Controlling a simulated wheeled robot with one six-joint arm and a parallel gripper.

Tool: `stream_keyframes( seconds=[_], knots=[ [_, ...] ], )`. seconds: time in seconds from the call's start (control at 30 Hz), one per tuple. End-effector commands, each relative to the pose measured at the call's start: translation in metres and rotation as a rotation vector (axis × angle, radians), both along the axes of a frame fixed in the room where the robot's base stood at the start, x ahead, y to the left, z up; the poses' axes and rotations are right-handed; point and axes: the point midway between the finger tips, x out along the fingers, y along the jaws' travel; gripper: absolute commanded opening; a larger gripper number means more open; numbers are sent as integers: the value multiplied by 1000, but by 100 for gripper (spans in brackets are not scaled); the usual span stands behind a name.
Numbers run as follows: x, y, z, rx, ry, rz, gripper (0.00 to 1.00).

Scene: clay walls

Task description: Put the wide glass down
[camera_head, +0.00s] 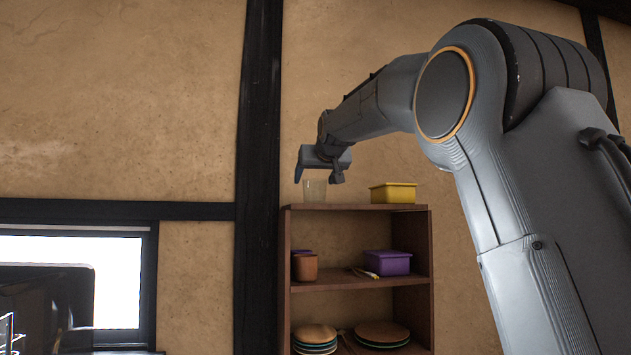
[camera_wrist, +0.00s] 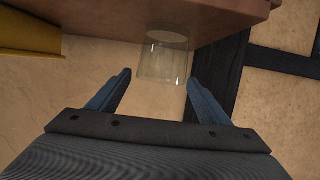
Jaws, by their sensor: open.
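The wide glass (camera_head: 315,190) is clear and stands upright on the top board of the wooden shelf (camera_head: 357,207), near its left end. In the wrist view the glass (camera_wrist: 165,57) shows beyond the fingertips, by the edge of the shelf board (camera_wrist: 150,14). My gripper (camera_head: 318,176) is just above the glass in the head view. In the wrist view my gripper (camera_wrist: 160,82) is open, with one finger on each side and the glass ahead of the gap. The fingers do not appear to touch it.
A yellow box (camera_head: 393,193) stands on the same top board to the right of the glass. Lower boards hold a purple box (camera_head: 387,262), a brown cup (camera_head: 305,266) and stacked plates (camera_head: 382,333). A dark post (camera_head: 258,150) runs up the wall left of the shelf.

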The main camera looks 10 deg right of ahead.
Motion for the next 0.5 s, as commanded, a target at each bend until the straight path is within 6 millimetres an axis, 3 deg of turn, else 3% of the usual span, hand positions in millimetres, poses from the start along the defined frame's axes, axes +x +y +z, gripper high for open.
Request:
stream_keyframes(
  seconds=[0.5],
  knots=[
    [-89, 0, 25, 0, -3, 0, 72]
  ],
)
